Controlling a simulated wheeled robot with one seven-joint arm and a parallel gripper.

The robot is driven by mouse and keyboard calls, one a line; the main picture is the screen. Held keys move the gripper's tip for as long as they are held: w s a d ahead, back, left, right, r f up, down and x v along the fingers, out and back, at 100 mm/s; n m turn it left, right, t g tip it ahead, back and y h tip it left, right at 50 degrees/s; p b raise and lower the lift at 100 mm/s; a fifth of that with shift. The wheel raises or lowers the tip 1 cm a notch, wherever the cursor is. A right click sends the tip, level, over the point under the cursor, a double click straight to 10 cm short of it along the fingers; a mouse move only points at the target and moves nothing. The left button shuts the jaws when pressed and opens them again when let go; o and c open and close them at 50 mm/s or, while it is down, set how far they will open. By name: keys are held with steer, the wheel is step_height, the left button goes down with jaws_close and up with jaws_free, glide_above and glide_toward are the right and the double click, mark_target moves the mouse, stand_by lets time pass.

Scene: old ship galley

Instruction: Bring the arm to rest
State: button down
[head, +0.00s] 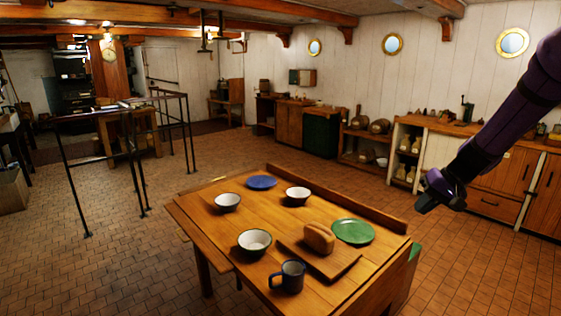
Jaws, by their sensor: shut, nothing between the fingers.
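My gripper (428,201) hangs in the air at the right of the head view, at the end of my dark purple arm. It is shut and empty, and it appears apart from everything around it. In the picture it lies to the right of the wooden table (217,221) and of the green plate (353,231). The arm comes in from the right edge and slopes down to the left. The fingertips are small and dark here.
The table carries a loaf (319,238) on a board (333,266), a mug (288,277), bowls (254,242) and a blue plate (261,182). A raised ledge (340,199) runs along its far edge. Cabinets (497,195) line the right wall. Tiled floor (460,262) is clear right of the table.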

steer(key=s+a+r+n+h, duration=0.1)
steer(key=s+a+r+h, duration=0.35)
steer(key=s+r, duration=0.95)
steer(key=s+a+r+t+h, duration=0.1)
steer(key=s+a+t, duration=0.1)
steer(key=s, duration=1.6)
steer(key=shift+s+r+n, duration=0.2)
steer(key=shift+r+n, duration=0.15)
steer(key=shift+n, duration=0.05)
